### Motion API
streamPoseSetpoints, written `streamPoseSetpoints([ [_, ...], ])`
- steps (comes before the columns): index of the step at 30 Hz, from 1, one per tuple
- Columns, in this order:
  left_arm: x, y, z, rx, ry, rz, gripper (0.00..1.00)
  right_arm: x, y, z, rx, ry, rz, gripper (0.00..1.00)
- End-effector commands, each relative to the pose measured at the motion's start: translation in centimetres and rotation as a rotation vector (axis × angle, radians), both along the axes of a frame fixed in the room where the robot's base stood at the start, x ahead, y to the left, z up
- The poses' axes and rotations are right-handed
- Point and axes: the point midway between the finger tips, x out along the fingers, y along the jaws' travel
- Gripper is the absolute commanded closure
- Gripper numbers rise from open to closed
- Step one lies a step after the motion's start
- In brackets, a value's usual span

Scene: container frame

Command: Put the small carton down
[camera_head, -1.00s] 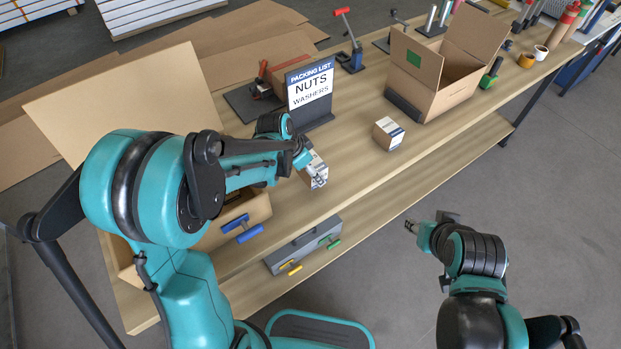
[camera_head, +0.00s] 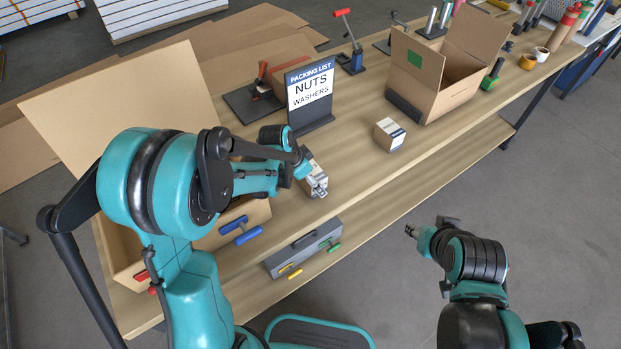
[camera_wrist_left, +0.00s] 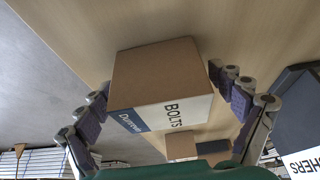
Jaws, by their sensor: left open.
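The small carton (camera_wrist_left: 158,85) is brown with a white and blue label reading BOLTS in the left wrist view. It rests on the wooden bench (camera_head: 350,165), and in the head view only part of the carton (camera_head: 309,163) shows behind my left gripper (camera_head: 317,187). My left gripper is open, with its fingers on either side of the carton; in the left wrist view, the fingers (camera_wrist_left: 160,92) stand close to its sides. Whether they touch it is hard to tell. My right gripper (camera_head: 411,231) is off the bench's front edge, away from the carton; its jaws are too small to judge.
A second small carton (camera_head: 389,134) stands to the right on the bench. A large open box (camera_head: 455,95) is behind it. The NUTS WASHERS sign (camera_head: 311,90) stands just behind my left gripper. Another open box (camera_head: 255,212) is by my left arm. Bench between the cartons is clear.

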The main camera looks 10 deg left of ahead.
Motion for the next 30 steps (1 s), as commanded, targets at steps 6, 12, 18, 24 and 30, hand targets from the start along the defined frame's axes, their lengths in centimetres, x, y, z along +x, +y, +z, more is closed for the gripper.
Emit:
streamPoseSetpoints([
  [6, -0.3, 0.3, 1.5, 0.0, 0.0, 0.001, 0.07, 0.0, 0.0, 0.8, 0.0, 0.0, 0.0, 0.6],
  [12, -1.5, 1.5, 5.7, -0.001, 0.001, 0.002, 0.07, 0.0, 0.0, 2.5, 0.0, 0.0, 0.0, 0.6],
  [18, -2.6, 2.6, 9.4, -0.001, 0.001, 0.002, 0.07, 0.0, 0.0, 3.8, 0.0, 0.0, 0.0, 0.6],
  [24, -3.2, 3.2, 11.2, -0.001, -0.001, 0.002, 0.07, 0.0, 0.0, 4.3, 0.0, 0.0, 0.0, 0.6],
  [30, -5.4, 3.6, 13.4, 0.008, -0.013, 0.103, 0.07, 0.0, 0.0, 4.3, 0.0, 0.0, 0.0, 0.6],
])
